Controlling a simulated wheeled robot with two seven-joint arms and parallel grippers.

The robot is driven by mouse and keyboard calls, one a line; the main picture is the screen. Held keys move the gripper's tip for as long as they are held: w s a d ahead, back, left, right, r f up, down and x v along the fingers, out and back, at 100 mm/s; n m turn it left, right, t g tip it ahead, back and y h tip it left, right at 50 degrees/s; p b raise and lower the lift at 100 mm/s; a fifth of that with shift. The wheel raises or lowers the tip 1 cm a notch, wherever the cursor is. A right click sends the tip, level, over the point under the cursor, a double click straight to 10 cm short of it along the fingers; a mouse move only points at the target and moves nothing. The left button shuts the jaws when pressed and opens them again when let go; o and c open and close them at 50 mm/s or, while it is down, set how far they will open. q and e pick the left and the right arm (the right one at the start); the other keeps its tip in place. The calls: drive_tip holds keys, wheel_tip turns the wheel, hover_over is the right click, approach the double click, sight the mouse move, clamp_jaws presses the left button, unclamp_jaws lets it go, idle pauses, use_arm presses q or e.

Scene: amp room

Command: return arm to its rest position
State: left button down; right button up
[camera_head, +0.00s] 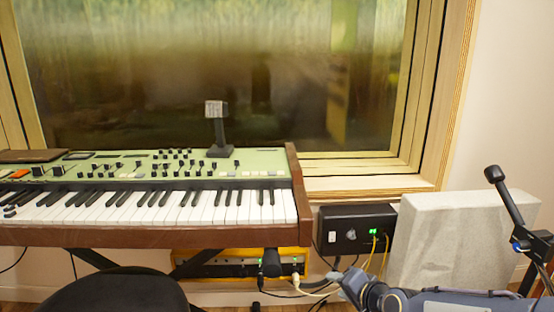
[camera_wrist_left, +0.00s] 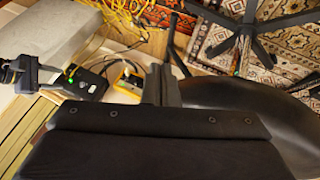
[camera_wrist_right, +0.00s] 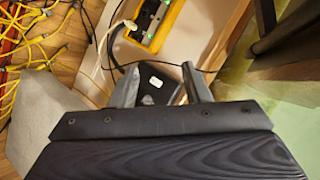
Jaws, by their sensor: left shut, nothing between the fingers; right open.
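My right arm (camera_head: 445,303) comes into the head view at the lower right and reaches leftward in front of a pale grey block. Its fingers are hard to make out there. In the right wrist view my right gripper (camera_wrist_right: 160,78) is open and empty, with a black control box (camera_wrist_right: 158,92) showing beyond and between its fingers. My left gripper (camera_wrist_left: 162,84) is shut and empty in the left wrist view. I do not see it in the head view.
A keyboard (camera_head: 150,236) stands at the left below a window (camera_head: 210,60). The control box (camera_head: 357,222) stands beside the grey block (camera_head: 455,235). An orange unit (camera_head: 215,263) is under the keyboard. A dark stool seat (camera_head: 120,292) is in front. Yellow cables (camera_wrist_right: 32,45) lie on the floor.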

drive_tip(key=s+d+r+n+g+p, duration=0.1)
drive_tip(key=s+d+r+n+g, duration=0.1)
drive_tip(key=s, duration=0.9)
drive_tip(key=s+d+r+n+g+h+p, duration=0.1)
drive_tip(key=s+n, duration=0.1)
drive_tip(key=s, duration=0.8)
drive_tip(key=s+d+r+n+g, duration=0.2)
drive_tip(key=s+n, duration=0.1)
drive_tip(key=s, duration=0.8)
wheel_tip(320, 180, up, 38)
drive_tip(key=p, duration=3.8)
drive_tip(key=shift+f, duration=0.2)
drive_tip(key=shift+w+d, duration=0.1)
